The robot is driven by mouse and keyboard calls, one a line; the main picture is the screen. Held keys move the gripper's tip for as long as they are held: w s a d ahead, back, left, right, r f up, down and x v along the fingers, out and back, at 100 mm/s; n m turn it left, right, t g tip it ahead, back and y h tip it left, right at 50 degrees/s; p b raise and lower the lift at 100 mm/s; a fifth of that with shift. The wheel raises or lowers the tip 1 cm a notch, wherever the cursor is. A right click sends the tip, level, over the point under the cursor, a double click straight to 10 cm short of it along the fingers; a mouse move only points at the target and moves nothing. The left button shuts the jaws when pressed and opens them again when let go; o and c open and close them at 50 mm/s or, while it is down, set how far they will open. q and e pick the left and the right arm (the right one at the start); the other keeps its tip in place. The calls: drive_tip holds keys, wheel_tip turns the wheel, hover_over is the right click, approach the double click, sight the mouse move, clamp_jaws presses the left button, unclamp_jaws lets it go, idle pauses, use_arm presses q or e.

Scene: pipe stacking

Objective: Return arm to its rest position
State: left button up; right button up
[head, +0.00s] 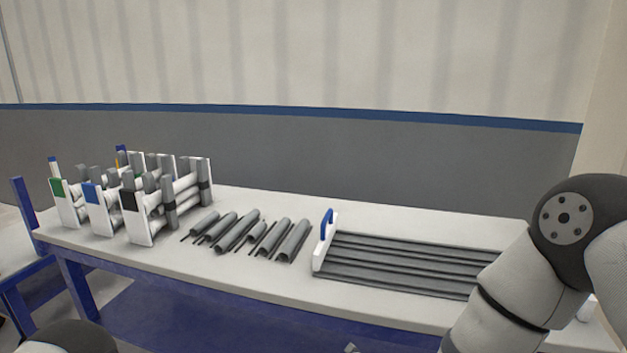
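My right arm (530,270) comes in at the right edge, its elbow raised and a lower link reaching down past the front of the table. A small part of my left arm (68,340) shows at the bottom left corner. Neither gripper can be made out in the head view; both lie outside the picture or are hidden. A light table (240,275) with a blue frame stands in front of me. My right arm covers the right end of the grey tray (400,265) in the picture.
White racks (140,225) with white pipes and grey posts stand at the table's left. Several grey half-round pieces (238,232) lie in the middle. The tray has a white end plate with a blue handle (326,224). A wall stands behind; the table's front strip is clear.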

drive_tip(key=s+d+f+n+g+p, duration=0.1)
drive_tip(key=s+d+f+g, duration=0.15)
drive_tip(key=s, duration=0.45)
drive_tip(key=s+d+f+n+g, duration=0.2)
drive_tip(key=s+f, duration=0.2)
drive_tip(key=s, duration=0.3)
drive_tip(key=s+d+f+n+g+p, duration=0.1)
drive_tip(key=s+d+f+g, duration=0.15)
drive_tip(key=s, duration=0.45)
use_arm(q)
drive_tip(key=w+r+t+p, duration=0.1)
drive_tip(key=w+r, duration=0.3)
drive_tip(key=shift+w+r+t, duration=0.2)
drive_tip(key=shift+r+t, duration=0.05)
drive_tip(key=shift+t, duration=0.15)
use_arm(e)
drive_tip(key=s+d+n+g+h, duration=0.1)
drive_tip(key=s+d+g, duration=0.2)
drive_tip(key=s, duration=0.8)
drive_tip(key=s+d+n+g+h, duration=0.1)
drive_tip(key=s+d+g, duration=0.2)
drive_tip(key=s, duration=0.8)
drive_tip(key=shift+s+d+r+n, duration=0.15)
drive_tip(key=shift+s+d+n, duration=0.1)
drive_tip(key=shift+d+n, duration=0.25)
